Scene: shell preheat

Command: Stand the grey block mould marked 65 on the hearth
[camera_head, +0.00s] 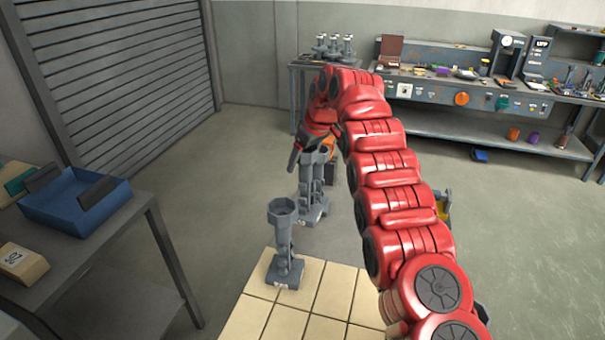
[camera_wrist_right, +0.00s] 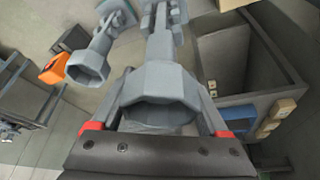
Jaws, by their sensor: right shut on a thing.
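My right gripper (camera_head: 312,142) is shut on a grey block mould (camera_head: 313,200), a tall piece with an open cup on top and a wider base. In the right wrist view, this mould's angular cup (camera_wrist_right: 158,90) sits between the fingers. I cannot read its mark, nor tell whether its base touches anything. A second grey mould (camera_head: 284,240) stands upright on the pale tiled hearth (camera_head: 248,312), nearer to me. Another grey mould (camera_wrist_right: 88,62) shows to the left of the held one in the right wrist view. My left gripper is out of view.
At the left, a dark table (camera_head: 110,235) bears a blue tray (camera_head: 75,215) and a tan marked block (camera_head: 22,262). A cluttered workbench (camera_head: 435,95) stands along the back wall. An orange thing (camera_wrist_right: 54,68) lies near the moulds. The hearth's front tiles look bare.

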